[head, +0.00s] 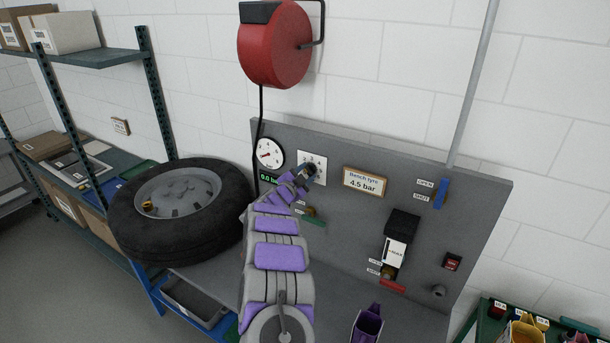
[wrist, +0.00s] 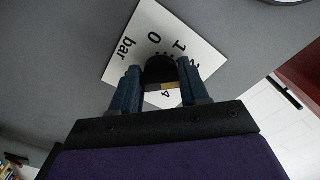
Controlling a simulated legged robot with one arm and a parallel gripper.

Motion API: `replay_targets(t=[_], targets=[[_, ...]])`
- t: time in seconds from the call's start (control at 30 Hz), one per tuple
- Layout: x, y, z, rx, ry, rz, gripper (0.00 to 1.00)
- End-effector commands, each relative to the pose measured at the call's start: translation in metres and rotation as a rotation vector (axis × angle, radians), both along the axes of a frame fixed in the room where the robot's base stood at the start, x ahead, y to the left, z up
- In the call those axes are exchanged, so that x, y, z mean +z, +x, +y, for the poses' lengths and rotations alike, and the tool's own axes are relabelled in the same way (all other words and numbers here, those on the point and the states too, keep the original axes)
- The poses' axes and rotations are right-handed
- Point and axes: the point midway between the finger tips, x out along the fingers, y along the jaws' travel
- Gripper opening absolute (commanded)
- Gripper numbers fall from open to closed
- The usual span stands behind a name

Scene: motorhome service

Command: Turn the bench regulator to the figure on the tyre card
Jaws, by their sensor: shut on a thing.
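The regulator is a dark knob (wrist: 160,72) on a white plate (head: 318,160) marked with figures and "bar". My gripper (head: 309,172) reaches the panel there. In the wrist view its two blue fingers are shut on the knob, one on each side. The knob's orange-yellow mark shows between the fingers; which figure it points at I cannot tell. The tyre card (head: 364,183) right of the plate reads "Bench tyre 4.5 bar". A round gauge (head: 269,153) is left of the plate, and a green readout (head: 268,178) below it seems to show 0.0 bar.
A tyre (head: 226,213) lies left of the grey panel (head: 350,145). A red hose reel (head: 273,45) hangs above. On the panel are a blue lever (head: 441,194), a green lever (head: 312,222), a red lever (head: 392,286) and a red switch (head: 452,262).

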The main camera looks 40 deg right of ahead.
Motion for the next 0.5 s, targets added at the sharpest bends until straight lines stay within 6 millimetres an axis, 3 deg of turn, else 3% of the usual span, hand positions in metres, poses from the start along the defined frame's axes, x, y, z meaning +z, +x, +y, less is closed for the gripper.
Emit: replay_targets(t=[0.1, 0.5], targets=[[-0.0002, -0.0012, -0.0014, -0.003, 0.000, 0.000, 0.14], [-0.0025, -0.0011, -0.0006, -0.001, 0.024, -0.057, 0.14]])
